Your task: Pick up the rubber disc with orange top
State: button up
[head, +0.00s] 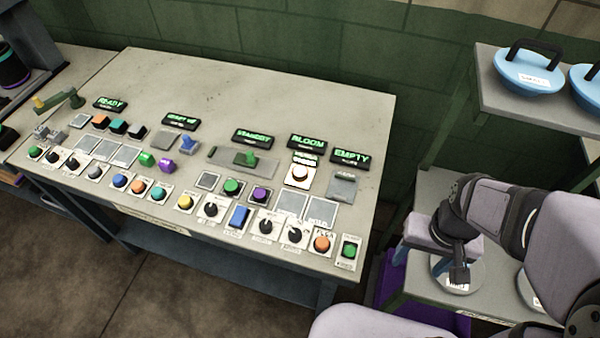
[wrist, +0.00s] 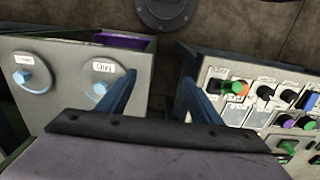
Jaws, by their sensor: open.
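I cannot make out a rubber disc with an orange top in either view. The orange round pieces I see, such as the orange button (head: 321,243), are small controls on the console. My gripper (wrist: 156,78) is open, with two blue fingers spread apart and nothing visible between them in the wrist view. In the head view my gripper (head: 432,258) is above the lower right shelf, partly hidden by its own body. A dark round piece (wrist: 165,8) lies on the floor ahead of the fingers; its top edge is cut off by the frame.
The console (head: 330,95) carries several buttons, knobs and lit signs. The lower shelf (head: 410,285) bears pale labelled round plates (wrist: 35,75). Blue handled domes (head: 528,75) sit on the upper shelf (head: 495,105). A purple object (wrist: 122,40) is beside the lower shelf.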

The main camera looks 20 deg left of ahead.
jog(key=w+a+r, duration=0.2)
jog(key=w+a, duration=0.3)
jog(key=w, duration=0.3)
jog(key=n, duration=0.2)
send_near(300, 171)
jog(key=shift+w+d+f+b, duration=0.1)
jog(key=shift+d+f+b, duration=0.3)
jog(key=shift+d+b, duration=0.05)
jog(key=shift+a, duration=0.2)
jog(key=shift+a+f+p, duration=0.15)
jog(key=shift+f+p, duration=0.75)
jog(key=shift+f, duration=0.95)
jog(key=shift+a+f+p, duration=0.1)
jog(key=shift+f+p, duration=0.8)
jog(key=shift+f, duration=0.95)
jog(key=shift+c, duration=0.3)
jog(key=c, duration=1.2)
jog(key=shift+r, duration=0.1)
